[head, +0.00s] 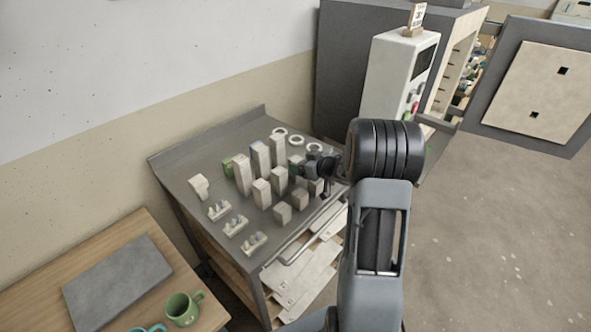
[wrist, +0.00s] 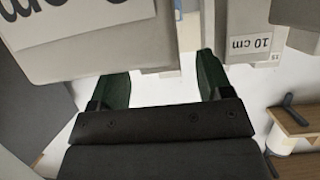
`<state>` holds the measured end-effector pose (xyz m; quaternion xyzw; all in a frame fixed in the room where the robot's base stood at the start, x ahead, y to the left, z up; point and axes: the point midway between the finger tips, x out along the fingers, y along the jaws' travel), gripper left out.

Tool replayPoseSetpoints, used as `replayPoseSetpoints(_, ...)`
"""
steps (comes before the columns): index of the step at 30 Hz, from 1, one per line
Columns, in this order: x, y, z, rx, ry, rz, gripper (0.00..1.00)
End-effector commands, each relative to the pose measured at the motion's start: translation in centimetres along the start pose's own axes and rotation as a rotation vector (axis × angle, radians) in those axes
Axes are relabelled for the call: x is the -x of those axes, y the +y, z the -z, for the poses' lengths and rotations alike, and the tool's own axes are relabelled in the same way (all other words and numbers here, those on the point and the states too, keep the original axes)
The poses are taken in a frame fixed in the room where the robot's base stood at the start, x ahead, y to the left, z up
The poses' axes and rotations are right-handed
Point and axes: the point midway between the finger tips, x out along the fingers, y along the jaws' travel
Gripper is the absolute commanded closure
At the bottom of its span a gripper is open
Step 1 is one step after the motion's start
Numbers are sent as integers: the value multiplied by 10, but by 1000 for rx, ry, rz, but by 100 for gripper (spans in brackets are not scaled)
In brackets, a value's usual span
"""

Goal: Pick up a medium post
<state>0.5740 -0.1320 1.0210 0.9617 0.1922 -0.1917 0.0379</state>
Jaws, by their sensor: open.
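Pale rectangular posts in three heights stand in rows on a grey table (head: 180,160). The medium posts include one in the middle row (head: 262,194) and another to its right (head: 279,181). My gripper (head: 308,170) is at the right end of the rows, partly hiding the posts there. In the wrist view my gripper (wrist: 162,78) has its two dark green fingers spread, with nothing clearly held. A post labelled "10 cm" (wrist: 250,45) is close by, right of the fingers. A larger pale block with big letters (wrist: 75,40) fills the upper left.
Tall posts (head: 243,174) stand behind and short posts (head: 282,213) in front. White rings (head: 296,140) lie at the table's back, and small stands (head: 236,226) at its left. A grey kiln with a control box (head: 395,75) is behind. A wooden table with a green mug (head: 182,308) is front left.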

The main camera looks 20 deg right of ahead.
Motion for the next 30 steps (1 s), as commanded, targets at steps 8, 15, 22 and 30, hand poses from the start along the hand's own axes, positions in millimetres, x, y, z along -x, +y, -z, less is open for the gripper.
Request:
replayPoseSetpoints(8, -19, 0, 0, 1, 0, -1, 28)
replayPoseSetpoints(15, -19, 0, 0, 0, 0, -2, 32)
replayPoseSetpoints(22, -19, 0, 0, 0, 0, -2, 54)
replayPoseSetpoints(30, -19, 0, 0, 0, 0, -1, 80)
